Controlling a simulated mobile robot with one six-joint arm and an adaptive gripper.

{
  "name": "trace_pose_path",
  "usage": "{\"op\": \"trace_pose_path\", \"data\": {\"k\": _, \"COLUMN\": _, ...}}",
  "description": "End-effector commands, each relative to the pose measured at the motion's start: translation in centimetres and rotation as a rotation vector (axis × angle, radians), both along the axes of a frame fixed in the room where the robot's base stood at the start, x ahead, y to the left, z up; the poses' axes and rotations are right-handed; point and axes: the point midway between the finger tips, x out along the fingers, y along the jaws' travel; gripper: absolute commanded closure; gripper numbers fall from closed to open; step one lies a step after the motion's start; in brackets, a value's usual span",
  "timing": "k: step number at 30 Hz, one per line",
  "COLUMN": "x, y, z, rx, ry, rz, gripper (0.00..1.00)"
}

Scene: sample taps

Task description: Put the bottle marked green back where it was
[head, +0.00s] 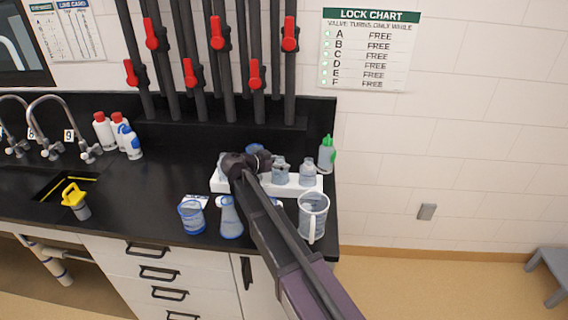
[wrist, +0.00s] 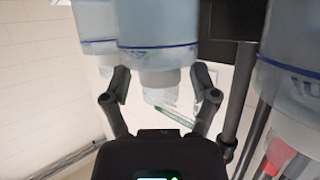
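A bottle with a green cap (head: 327,155) stands at the right back of the black counter, just beyond the white tray. I see no other green mark on a bottle. My gripper (head: 250,165) is over the left half of the white tray (head: 300,192); my arm hides part of it. Clear bottles (head: 280,172) and (head: 307,173) stand in the tray. In the wrist view, which looks upside down, my gripper's fingers (wrist: 161,85) are apart on either side of a clear bottle's neck (wrist: 158,78), with gaps beside it. That bottle has a blue line; no colour mark shows.
A beaker (head: 191,217), a flask (head: 229,217) and a handled jug (head: 313,215) stand along the counter's front. Red-capped bottles (head: 103,131) are by the sink taps. Dark pipes with red valve handles (head: 255,75) rise behind. A lock chart (head: 368,50) hangs on the wall.

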Motion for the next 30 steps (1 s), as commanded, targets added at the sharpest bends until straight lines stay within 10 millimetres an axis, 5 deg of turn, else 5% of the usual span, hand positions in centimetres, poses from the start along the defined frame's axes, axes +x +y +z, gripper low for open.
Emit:
{"op": "trace_pose_path", "data": {"k": 12, "x": 0.0, "y": 0.0, "z": 0.5, "rx": 0.000, "ry": 0.000, "rz": 0.000, "gripper": 0.23}}
{"op": "trace_pose_path", "data": {"k": 30, "x": -5.5, "y": 5.8, "z": 3.9, "rx": 0.000, "ry": 0.000, "rz": 0.002, "gripper": 0.23}}
